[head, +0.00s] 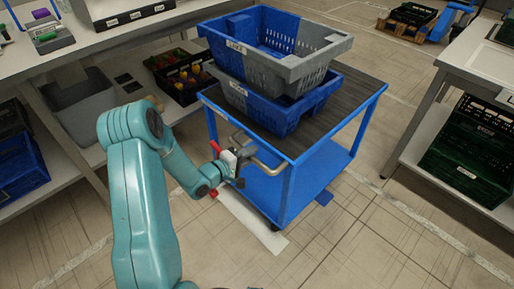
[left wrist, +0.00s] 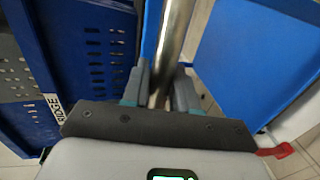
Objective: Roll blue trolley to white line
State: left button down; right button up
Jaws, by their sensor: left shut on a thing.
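The blue trolley (head: 288,190) stands in the middle of the head view, with a dark top, a blue lower shelf and a metal handle (head: 262,158) on its near left side. My left gripper (head: 236,165) is shut on this handle. In the left wrist view the metal handle (left wrist: 176,40) runs between the fingers of the gripper (left wrist: 160,92). A broad white line (head: 250,222) lies on the floor at the trolley's near left side, its end close to the near wheel. My right gripper is out of view.
Two stacked crates, a blue-grey one (head: 312,66) above a blue one (head: 262,108), sit on the trolley. A shelf bench (head: 110,40) is at left; a white table (head: 480,60) with green crates (head: 470,165) below is at right.

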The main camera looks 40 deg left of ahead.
pick_arm(q)
jog(key=shift+s, duration=0.5)
jog(key=c, duration=1)
grip_release()
jog(key=shift+c, duration=0.2)
jog(key=shift+a, duration=0.1)
jog(key=p+v, duration=0.3)
jog(key=v, duration=1.3)
jog(key=shift+s, duration=0.1)
